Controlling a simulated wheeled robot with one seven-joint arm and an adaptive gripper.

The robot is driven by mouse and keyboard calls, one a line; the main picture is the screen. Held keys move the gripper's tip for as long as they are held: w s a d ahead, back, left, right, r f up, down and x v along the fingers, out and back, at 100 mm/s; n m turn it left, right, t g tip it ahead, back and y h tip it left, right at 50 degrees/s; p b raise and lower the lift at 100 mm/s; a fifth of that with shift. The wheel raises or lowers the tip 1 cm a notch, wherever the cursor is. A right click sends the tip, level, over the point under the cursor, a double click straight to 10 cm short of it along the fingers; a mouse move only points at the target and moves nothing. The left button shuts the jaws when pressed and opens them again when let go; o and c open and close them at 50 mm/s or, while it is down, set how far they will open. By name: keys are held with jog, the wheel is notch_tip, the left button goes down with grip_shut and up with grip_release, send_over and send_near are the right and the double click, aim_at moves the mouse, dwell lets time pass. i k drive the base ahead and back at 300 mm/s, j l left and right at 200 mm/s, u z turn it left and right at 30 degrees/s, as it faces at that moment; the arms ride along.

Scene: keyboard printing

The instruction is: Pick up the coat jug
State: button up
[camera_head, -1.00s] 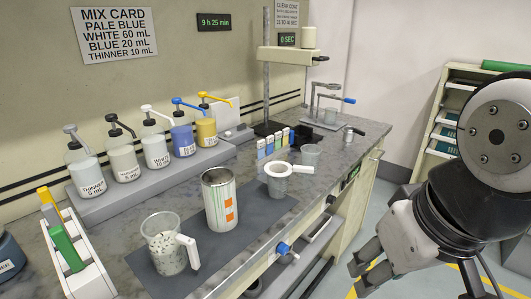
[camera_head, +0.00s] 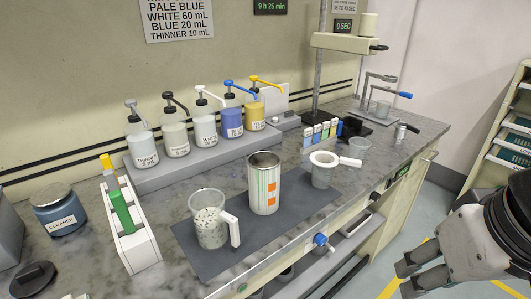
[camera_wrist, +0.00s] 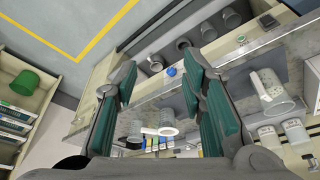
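No vessel is legibly labelled as the coat jug. A clear speckled jug (camera_head: 211,228) with a white handle stands upright at the left end of the dark mat, and also shows in the wrist view (camera_wrist: 268,88). A smaller cup (camera_head: 321,174) with a white ring strainer on top stands at the mat's right end. My gripper (camera_head: 413,278) is open and empty, off the bench's front edge at lower right. In the wrist view its green-padded fingers (camera_wrist: 160,98) are wide apart.
A tall striped can (camera_head: 264,185) stands between the jug and the cup. Pump bottles (camera_head: 205,128) line a raised shelf behind. A rack (camera_head: 130,240) and cleaner jar (camera_head: 60,212) stand at left. Several cups (camera_wrist: 184,46) sit on the under-shelf. The floor at right is open.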

aim_at(210, 218)
jog(key=k+l+u, duration=0.15)
jog(key=k+u, duration=0.15)
jog(key=k, duration=0.15)
jog(key=u, duration=1.45)
